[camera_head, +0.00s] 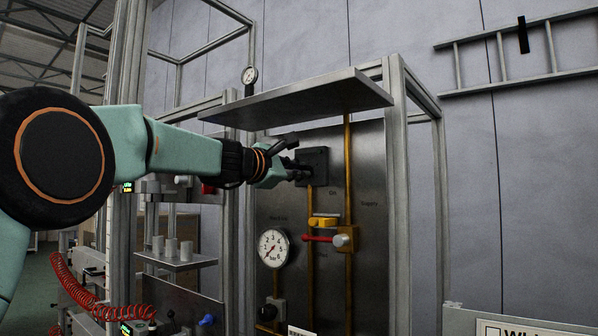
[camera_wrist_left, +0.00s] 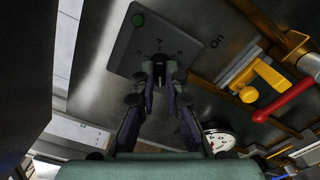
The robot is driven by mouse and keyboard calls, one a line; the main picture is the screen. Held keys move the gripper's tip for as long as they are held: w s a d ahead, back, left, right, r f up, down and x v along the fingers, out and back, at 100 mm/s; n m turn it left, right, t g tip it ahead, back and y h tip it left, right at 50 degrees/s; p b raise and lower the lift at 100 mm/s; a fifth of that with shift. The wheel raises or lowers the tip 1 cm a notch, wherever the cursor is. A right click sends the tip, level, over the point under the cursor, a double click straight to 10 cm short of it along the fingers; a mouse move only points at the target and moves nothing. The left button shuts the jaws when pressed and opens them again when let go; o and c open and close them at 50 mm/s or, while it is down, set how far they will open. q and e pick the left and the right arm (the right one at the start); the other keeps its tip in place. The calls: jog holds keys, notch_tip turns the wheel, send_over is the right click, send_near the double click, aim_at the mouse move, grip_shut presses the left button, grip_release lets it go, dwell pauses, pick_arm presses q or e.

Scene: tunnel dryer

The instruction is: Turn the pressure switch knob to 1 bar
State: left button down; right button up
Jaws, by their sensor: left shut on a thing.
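The pressure switch is a dark grey box (camera_head: 316,160) on the metal panel. In the left wrist view the box (camera_wrist_left: 132,52) has a green round light in one corner and small scale marks around its knob. My left gripper (camera_head: 297,172) reaches the front of the box from the left. In the left wrist view its fingertips (camera_wrist_left: 160,76) are closed together at the knob, shut on it. The knob is mostly hidden between the fingers, so its pointer setting cannot be read. My right gripper is not in view.
A flat metal shelf (camera_head: 298,99) juts out above the switch. Below it are a yellow valve handle (camera_head: 323,221), a red lever (camera_head: 318,239) and a round pressure gauge (camera_head: 273,248). A frame post (camera_head: 396,200) stands to the right.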

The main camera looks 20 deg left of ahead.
pick_arm(q)
jog(key=c, duration=1.8)
grip_release()
jog(key=shift+f, duration=0.35)
jog(key=o, duration=0.4)
jog(key=shift+s+a+r, duration=0.2)
jog(key=shift+s+r, duration=0.05)
jog(key=shift+w, duration=0.1)
jog(key=shift+w+d, duration=0.1)
jog(key=v, duration=0.7)
jog(key=shift+s, duration=0.25)
jog(key=shift+s+a, duration=0.1)
jog(key=shift+a, duration=0.1)
